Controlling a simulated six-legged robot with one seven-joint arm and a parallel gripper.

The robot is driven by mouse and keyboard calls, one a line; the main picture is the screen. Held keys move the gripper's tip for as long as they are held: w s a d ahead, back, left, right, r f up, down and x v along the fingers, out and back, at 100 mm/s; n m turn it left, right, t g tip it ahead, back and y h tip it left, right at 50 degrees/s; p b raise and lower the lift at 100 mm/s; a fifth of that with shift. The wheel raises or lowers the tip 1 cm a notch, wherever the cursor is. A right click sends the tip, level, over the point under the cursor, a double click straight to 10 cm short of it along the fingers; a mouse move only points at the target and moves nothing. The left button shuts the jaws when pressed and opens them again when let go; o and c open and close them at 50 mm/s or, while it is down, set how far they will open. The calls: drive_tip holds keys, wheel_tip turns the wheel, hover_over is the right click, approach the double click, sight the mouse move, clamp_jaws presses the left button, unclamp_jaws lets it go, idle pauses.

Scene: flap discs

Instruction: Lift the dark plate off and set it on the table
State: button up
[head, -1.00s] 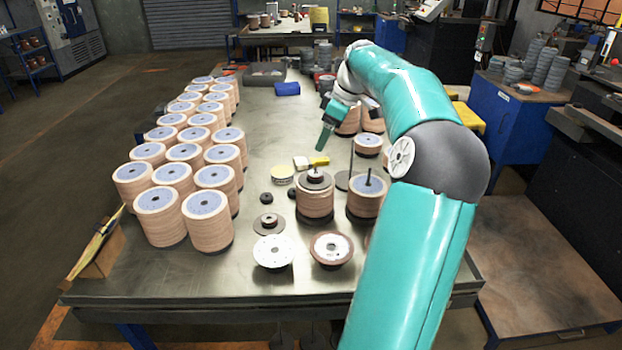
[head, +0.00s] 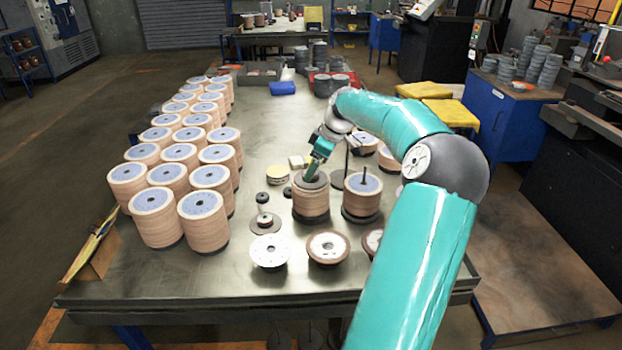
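The dark plate (head: 320,184) is a grey-black disc lying flat on top of a stack of tan flap discs (head: 311,204), right of the table's middle. My gripper (head: 311,174) reaches down from the upper right, with its green fingers at the middle of the plate. The fingers cover the small piece at the plate's centre. They look close to it or touching, but I cannot tell whether they are open or shut on it.
A second stack (head: 361,198) with a thin upright rod stands just right. Loose discs (head: 269,250) lie in front. Several tall disc stacks (head: 201,220) fill the left side. The steel table (head: 190,275) is bare at front left.

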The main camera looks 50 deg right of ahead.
drive_tip(key=shift+x, duration=1)
drive_tip(key=shift+r, duration=0.1)
drive_tip(key=c, duration=1.4)
drive_tip(key=shift+o, duration=0.2)
wheel_tip(320, 180, up, 10)
